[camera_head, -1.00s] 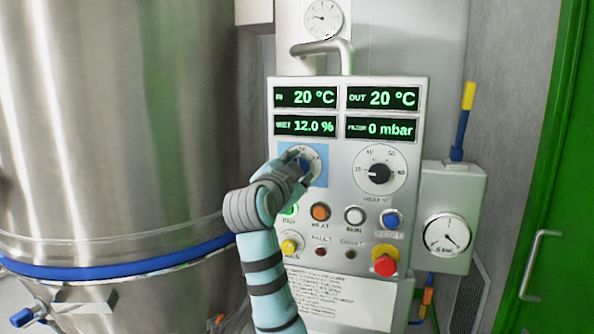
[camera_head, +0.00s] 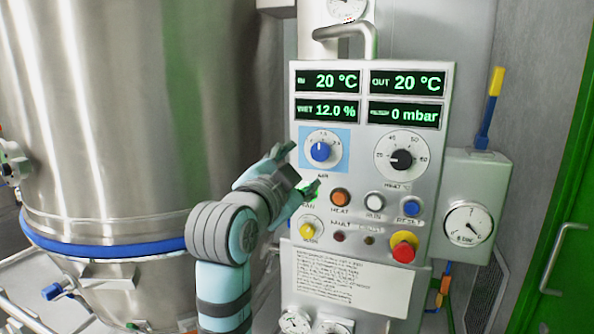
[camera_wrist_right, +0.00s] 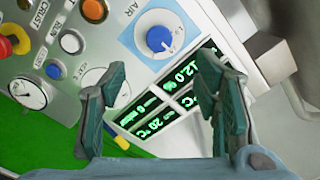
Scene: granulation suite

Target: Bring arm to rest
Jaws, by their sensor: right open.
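My right arm comes up from the bottom of the head view, and its gripper (camera_head: 301,170) stands in front of the left part of the control panel (camera_head: 450,150). The gripper is open and empty, with its fingers apart. The blue air knob (camera_head: 320,152) sits on a light blue plate, just above and right of the fingers in the head view, and nothing holds it. In the right wrist view, the open gripper (camera_wrist_right: 165,100) shows both fingers apart, and the blue knob (camera_wrist_right: 159,39) lies beyond them, clear of both. My left gripper is not in view.
A big steel vessel (camera_head: 120,120) with a blue band stands left. The panel carries a black heat knob (camera_head: 401,159), several buttons and a red stop button (camera_head: 404,246). A gauge box (camera_head: 468,210) and a green door (camera_head: 570,200) are at right.

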